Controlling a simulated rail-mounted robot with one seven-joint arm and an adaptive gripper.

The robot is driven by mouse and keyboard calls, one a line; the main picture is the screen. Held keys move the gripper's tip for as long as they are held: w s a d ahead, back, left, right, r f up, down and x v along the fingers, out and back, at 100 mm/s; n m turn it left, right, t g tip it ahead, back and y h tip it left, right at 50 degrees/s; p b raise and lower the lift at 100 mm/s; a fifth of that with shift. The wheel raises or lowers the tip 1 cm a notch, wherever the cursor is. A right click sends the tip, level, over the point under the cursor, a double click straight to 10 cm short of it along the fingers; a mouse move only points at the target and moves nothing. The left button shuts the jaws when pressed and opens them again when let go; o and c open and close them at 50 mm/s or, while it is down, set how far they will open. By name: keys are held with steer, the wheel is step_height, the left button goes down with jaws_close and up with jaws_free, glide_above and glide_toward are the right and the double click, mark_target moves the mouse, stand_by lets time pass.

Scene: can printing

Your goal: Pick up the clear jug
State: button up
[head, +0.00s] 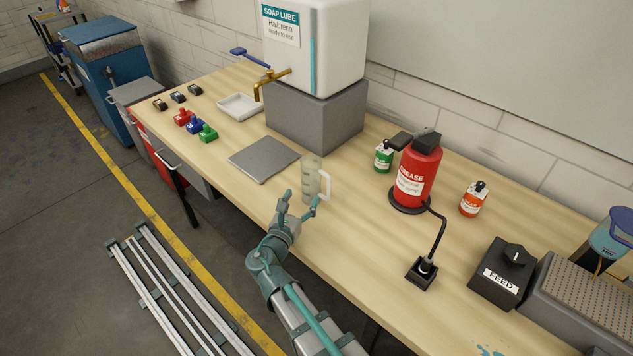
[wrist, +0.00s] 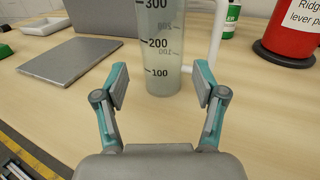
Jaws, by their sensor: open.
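The clear jug (head: 311,178) stands upright on the wooden table, near its front edge. It is a see-through cylinder with a white handle on its right side. In the wrist view the jug (wrist: 160,45) shows marks of 100, 200 and 300, and its top is cut off. My gripper (head: 299,203) is open and empty, just in front of the jug. In the wrist view the fingers of my gripper (wrist: 160,88) are spread to the left and right of the jug's lower part, with the jug beyond them. I see no contact.
A grey plate (head: 263,159) lies left of the jug. A soap tank (head: 314,45) stands on a grey block behind. A red grease pump (head: 418,172) and a small green can (head: 383,157) stand to the right. The table front is clear around the jug.

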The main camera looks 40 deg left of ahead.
mark_target(308, 188)
steer(key=p+x, duration=0.3)
steer(key=x, duration=0.4)
steer(key=shift+w, duration=0.25)
steer(key=shift+d, duration=0.1)
steer(key=c, duration=1)
steer(key=shift+r, duration=0.15)
